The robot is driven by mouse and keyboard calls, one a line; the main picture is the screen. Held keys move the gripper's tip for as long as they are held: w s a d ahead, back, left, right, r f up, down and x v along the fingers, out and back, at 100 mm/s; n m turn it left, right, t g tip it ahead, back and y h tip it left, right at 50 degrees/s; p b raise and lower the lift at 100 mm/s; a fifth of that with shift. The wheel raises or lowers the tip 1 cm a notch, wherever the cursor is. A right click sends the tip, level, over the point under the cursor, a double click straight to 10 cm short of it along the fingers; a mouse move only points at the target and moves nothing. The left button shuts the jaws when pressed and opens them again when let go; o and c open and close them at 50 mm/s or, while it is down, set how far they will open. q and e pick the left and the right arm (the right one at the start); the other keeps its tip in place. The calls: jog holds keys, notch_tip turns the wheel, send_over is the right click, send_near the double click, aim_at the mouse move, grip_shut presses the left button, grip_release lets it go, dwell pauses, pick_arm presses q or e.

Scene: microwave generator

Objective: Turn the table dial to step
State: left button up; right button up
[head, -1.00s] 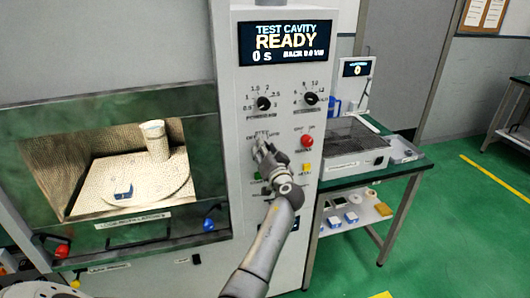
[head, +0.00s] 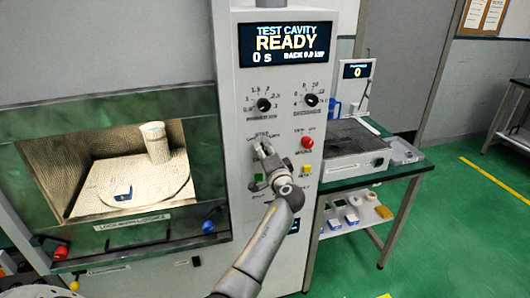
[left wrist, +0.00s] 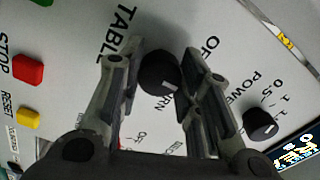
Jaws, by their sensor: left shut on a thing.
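The table dial is a round black knob with a pale pointer mark, seen in the left wrist view (left wrist: 158,72) beside the printed word TABLE. My left gripper (left wrist: 158,80) is shut on this dial, with one finger on either side of it. The pointer mark faces the lower right of that view; I cannot read which label it points to. In the head view my left gripper (head: 264,152) is at the panel below the two upper knobs and hides most of the dial. My right gripper is not in view.
The display (head: 285,43) reads TEST CAVITY READY, 0 s. Two black knobs (head: 264,105) (head: 311,100) sit above my gripper. A red button (head: 307,142), yellow button (head: 306,170) and green button (head: 258,177) are close by.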

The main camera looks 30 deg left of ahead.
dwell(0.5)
pick_arm(q)
jog(key=o, duration=1)
jog(key=shift+o, duration=0.2)
jog(key=v, duration=1.2)
jog(key=shift+w+f, duration=0.1)
